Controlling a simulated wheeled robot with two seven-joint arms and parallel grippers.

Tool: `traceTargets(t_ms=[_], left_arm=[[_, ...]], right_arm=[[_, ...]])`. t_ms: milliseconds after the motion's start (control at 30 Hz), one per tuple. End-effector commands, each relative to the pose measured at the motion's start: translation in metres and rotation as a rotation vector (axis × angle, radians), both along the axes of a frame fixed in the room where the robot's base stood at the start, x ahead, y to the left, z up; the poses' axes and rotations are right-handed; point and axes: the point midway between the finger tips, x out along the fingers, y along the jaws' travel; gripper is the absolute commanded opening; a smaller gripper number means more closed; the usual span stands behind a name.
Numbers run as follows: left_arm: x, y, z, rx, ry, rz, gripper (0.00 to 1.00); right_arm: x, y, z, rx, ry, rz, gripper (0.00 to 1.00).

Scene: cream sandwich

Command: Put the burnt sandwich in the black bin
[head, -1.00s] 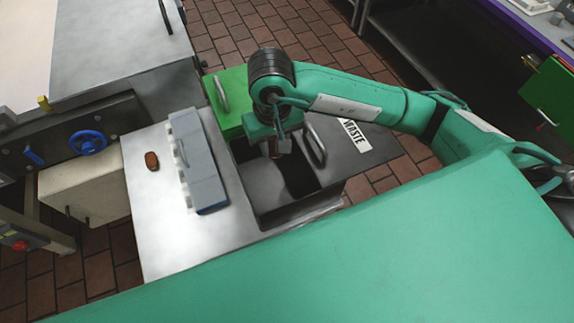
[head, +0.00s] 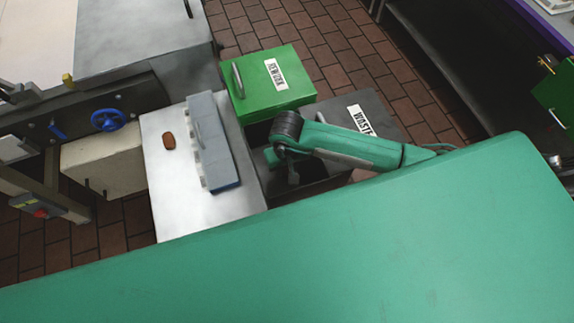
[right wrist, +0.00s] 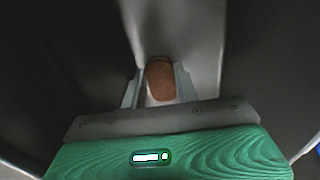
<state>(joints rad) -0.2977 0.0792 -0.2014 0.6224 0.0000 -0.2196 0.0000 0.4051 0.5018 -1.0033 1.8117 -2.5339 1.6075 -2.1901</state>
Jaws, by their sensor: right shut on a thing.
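My right gripper (right wrist: 160,88) is shut on a brown sandwich (right wrist: 160,80), held between its two fingers in the right wrist view. In the head view my right gripper (head: 292,176) points down at the opening of the black bin (head: 370,112), which carries a WASTE label. My arm and wrist cover much of the opening, and the held sandwich cannot be made out there. Dark surfaces and a pale grey strip surround the gripper in the wrist view. My left gripper is not in view.
A green bin (head: 290,95) labelled REWORK stands behind the opening. To the left, a steel table (head: 185,205) bears another brown sandwich (head: 168,141) and a long grey block (head: 212,140). A machine with a blue handwheel (head: 108,120) stands farther left.

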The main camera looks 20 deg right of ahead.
Motion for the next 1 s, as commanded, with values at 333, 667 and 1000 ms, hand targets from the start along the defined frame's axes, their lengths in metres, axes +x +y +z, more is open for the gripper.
traceTargets(t_ms=[333, 667, 1000], left_arm=[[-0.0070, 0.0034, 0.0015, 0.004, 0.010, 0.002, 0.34], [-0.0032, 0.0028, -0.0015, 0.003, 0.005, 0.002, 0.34], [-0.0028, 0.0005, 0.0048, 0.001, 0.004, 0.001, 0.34]], right_arm=[[0.0000, 0.0001, -0.0086, 0.000, -0.001, 0.001, 0.10], [0.0000, -0.0001, -0.0110, 0.000, -0.001, 0.000, 0.52], [-0.0004, 0.0005, -0.0054, 0.001, 0.000, 0.001, 0.52]])
